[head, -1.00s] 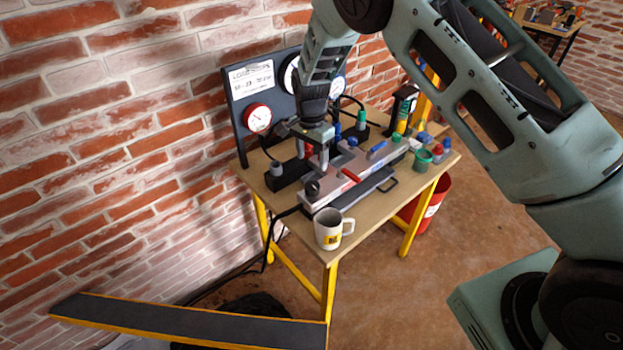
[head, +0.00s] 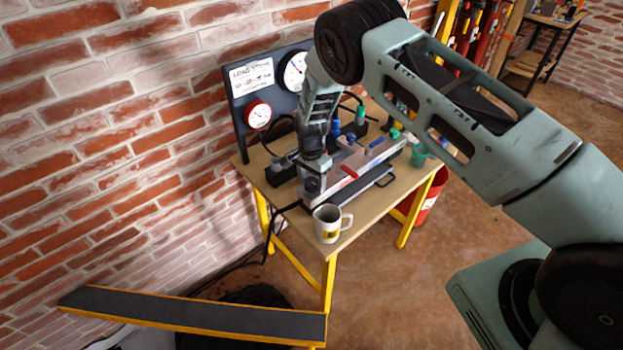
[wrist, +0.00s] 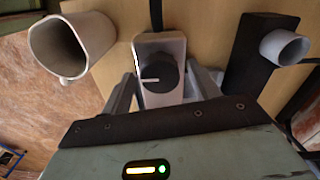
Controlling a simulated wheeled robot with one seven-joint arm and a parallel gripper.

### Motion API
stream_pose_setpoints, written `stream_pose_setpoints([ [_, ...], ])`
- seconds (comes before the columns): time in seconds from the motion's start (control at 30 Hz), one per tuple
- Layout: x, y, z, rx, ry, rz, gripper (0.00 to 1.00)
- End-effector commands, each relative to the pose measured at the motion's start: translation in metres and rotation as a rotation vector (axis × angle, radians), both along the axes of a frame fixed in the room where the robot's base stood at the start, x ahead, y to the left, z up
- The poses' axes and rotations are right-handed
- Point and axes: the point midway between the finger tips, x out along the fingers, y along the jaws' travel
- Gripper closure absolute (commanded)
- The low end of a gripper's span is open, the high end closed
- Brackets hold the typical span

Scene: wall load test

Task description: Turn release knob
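The release knob (wrist: 157,72) is round and black with a light pointer line, set on the end of a grey housing (wrist: 158,98) in the wrist view. My gripper (wrist: 160,80) is open, with one grey finger on each side of the housing and knob. I cannot tell whether the fingers touch anything. In the head view the dark knob (head: 313,185) shows at the near end of the grey test unit (head: 345,165), just below my gripper (head: 316,172), whose fingers are mostly hidden there.
A white mug (head: 328,223) stands close to the knob at the table's front corner. A black block with a grey cylinder (wrist: 283,46) is on the other side. A gauge panel (head: 258,90) stands behind, against the brick wall. A green cup (head: 418,155) is at the right.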

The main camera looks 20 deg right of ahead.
Motion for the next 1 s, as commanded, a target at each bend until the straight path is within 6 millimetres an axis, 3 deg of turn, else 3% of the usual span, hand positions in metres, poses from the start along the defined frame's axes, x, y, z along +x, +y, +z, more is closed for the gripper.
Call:
stream_pose_setpoints([
  [0.03,0.0,0.0,0.0001,0.0,0.0,0.0,0.54],
  [0.13,0.0,0.0,0.0002,0.0,0.0,0.0,0.82],
  [0.57,0.0007,0.0,-0.0012,0.0,-0.002,0.064,0.82],
  [1.0,0.0005,-0.0001,-0.0033,0.001,-0.002,0.412,0.82],
])
